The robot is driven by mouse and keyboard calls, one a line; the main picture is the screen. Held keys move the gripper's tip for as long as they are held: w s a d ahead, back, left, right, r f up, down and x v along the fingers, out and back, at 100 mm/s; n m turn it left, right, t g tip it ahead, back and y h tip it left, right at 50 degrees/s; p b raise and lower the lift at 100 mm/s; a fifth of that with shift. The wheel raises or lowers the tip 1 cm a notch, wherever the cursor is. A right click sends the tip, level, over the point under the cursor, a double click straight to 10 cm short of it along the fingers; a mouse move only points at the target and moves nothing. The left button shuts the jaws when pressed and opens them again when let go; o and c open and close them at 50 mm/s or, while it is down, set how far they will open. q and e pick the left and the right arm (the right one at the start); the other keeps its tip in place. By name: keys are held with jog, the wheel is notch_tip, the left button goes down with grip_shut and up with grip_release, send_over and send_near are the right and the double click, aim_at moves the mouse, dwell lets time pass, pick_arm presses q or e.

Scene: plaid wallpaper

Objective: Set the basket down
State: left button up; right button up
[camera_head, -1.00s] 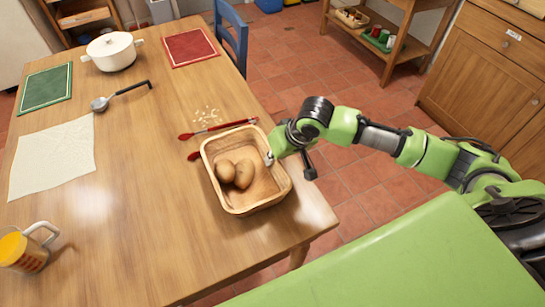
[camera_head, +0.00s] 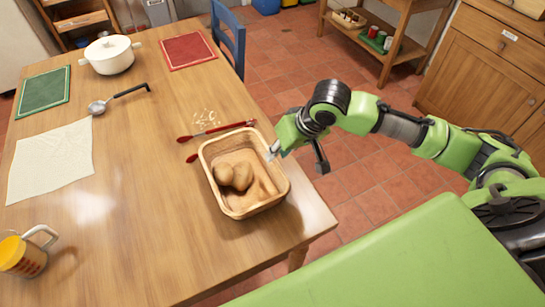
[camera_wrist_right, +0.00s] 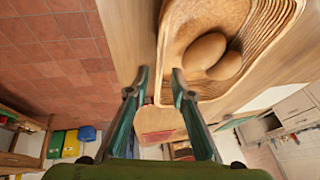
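The light wooden basket (camera_head: 231,206) rests on the wooden table near its right edge. Two brown potatoes (camera_head: 233,176) lie inside it, touching each other; they also show in the right wrist view (camera_wrist_right: 207,50). My right gripper (camera_head: 296,156) is at the basket's right rim. In the right wrist view its two fingers (camera_wrist_right: 160,82) stand apart with a gap between them. One finger overlaps the basket's rim in that view, the other is outside the basket. I cannot tell whether a finger touches the wall. My left gripper is not in view.
The table (camera_head: 140,200) holds red-handled utensils (camera_head: 217,129) close behind the basket, a white pot (camera_head: 110,54), a ladle (camera_head: 119,98), a white cloth (camera_head: 50,160) and a mug (camera_head: 22,254). A blue chair (camera_head: 229,38) stands behind. The table left of the basket is clear.

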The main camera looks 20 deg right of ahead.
jog(key=v, duration=0.5)
jog(key=shift+s+r, duration=0.1)
jog(key=shift+r, duration=0.2)
